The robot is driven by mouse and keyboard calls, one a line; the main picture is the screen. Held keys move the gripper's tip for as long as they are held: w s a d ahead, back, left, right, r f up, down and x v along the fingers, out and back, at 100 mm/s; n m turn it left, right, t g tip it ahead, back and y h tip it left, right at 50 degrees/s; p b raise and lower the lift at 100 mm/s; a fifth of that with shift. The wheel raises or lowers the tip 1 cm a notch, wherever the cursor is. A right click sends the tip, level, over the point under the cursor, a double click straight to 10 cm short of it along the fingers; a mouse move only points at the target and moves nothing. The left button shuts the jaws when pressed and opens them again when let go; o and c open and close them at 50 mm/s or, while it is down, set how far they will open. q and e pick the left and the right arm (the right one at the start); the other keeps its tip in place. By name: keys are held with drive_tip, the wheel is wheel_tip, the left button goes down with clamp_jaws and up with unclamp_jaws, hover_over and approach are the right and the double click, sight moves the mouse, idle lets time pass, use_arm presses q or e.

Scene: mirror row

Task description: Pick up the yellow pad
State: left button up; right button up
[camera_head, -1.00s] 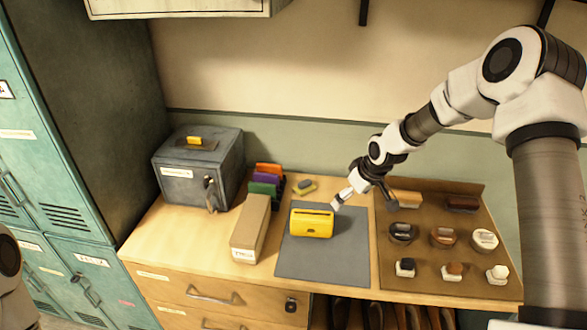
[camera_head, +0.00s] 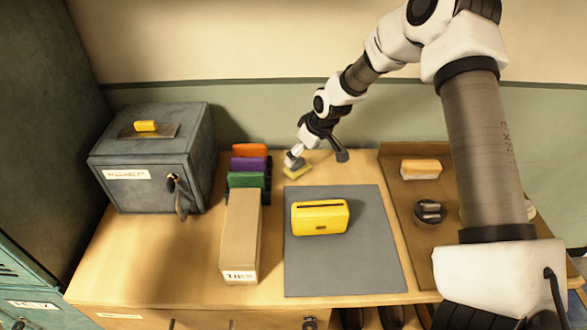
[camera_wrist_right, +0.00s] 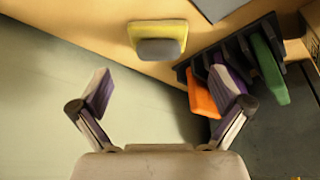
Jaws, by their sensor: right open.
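A yellow pad (camera_head: 298,171) with a grey block on top lies on the wooden counter near the wall, just behind the grey mat. In the right wrist view the pad (camera_wrist_right: 147,27) is near the top, beyond the fingertips, with its grey block facing me. My right gripper (camera_head: 293,159) is at the pad in the head view and partly covers it. In the wrist view the right gripper (camera_wrist_right: 165,90) has its fingers spread, with nothing between them. My left gripper is not in view.
A rack with orange, purple and green pieces (camera_head: 248,180) stands close to the left of the pad. A long cardboard box (camera_head: 241,237), a grey lockbox (camera_head: 150,185) and a yellow case (camera_head: 320,217) on the grey mat (camera_head: 345,275) are nearby. A brown tray (camera_head: 402,205) is at right.

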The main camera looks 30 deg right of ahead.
sight(299, 162)
drive_tip(key=x, duration=0.6)
drive_tip(key=shift+f+b, duration=0.15)
drive_tip(key=shift+b, duration=0.25)
drive_tip(key=shift+w, duration=0.15)
drive_tip(key=c, duration=1.2)
wheel_tip(299, 162, up, 10)
drive_tip(key=shift+r, duration=0.1)
drive_tip(key=o, duration=0.6)
drive_tip(key=c, duration=0.4)
